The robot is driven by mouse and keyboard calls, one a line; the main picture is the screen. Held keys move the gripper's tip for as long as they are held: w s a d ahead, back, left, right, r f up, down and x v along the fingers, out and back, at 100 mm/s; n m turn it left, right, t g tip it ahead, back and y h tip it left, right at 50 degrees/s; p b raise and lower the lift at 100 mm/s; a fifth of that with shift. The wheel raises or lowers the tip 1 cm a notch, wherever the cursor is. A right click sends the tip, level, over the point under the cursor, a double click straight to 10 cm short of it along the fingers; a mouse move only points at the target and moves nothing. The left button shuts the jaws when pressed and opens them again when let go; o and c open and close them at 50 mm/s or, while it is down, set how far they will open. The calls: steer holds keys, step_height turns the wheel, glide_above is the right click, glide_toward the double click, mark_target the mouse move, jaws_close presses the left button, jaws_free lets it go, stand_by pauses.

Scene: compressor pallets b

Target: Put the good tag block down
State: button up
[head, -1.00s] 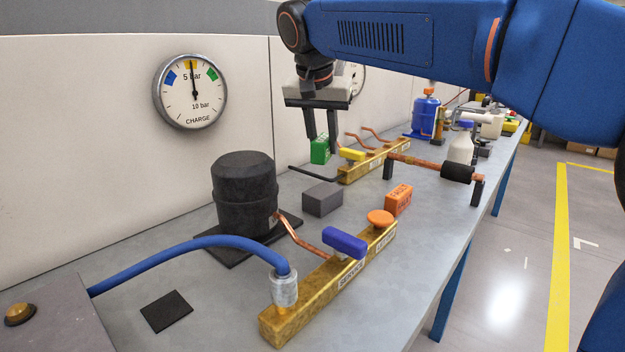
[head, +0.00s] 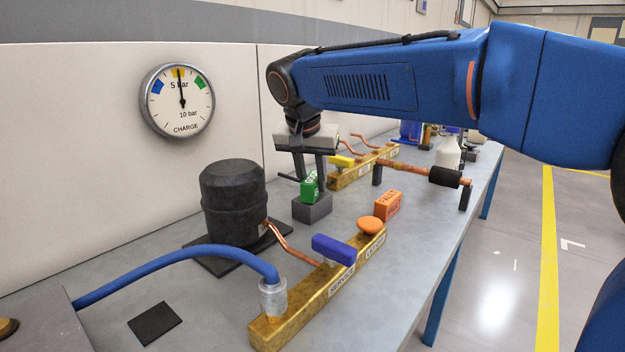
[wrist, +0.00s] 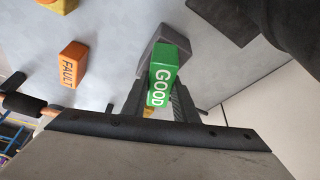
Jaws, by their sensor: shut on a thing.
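The green good tag block (head: 308,187) is between the fingers of my gripper (head: 310,180), which is shut on it. In the wrist view the block (wrist: 161,75) shows its white GOOD lettering, with a gripper finger on each side. A dark grey block (head: 312,209) is directly below the green one. In the wrist view this grey block (wrist: 165,45) shows just past the green block. I cannot tell whether the green block touches it.
An orange fault tag block (head: 388,205) stands to the right. In front are a brass manifold (head: 300,315) with a blue handle and an orange knob, and a black compressor (head: 232,200). A copper pipe with black grip (head: 445,175) lies behind. A dark pad (head: 155,323) is at front left.

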steer(key=o, duration=1.1)
steer(key=shift+f, duration=0.1)
steer(key=shift+c, duration=0.2)
steer(key=v, duration=1.2)
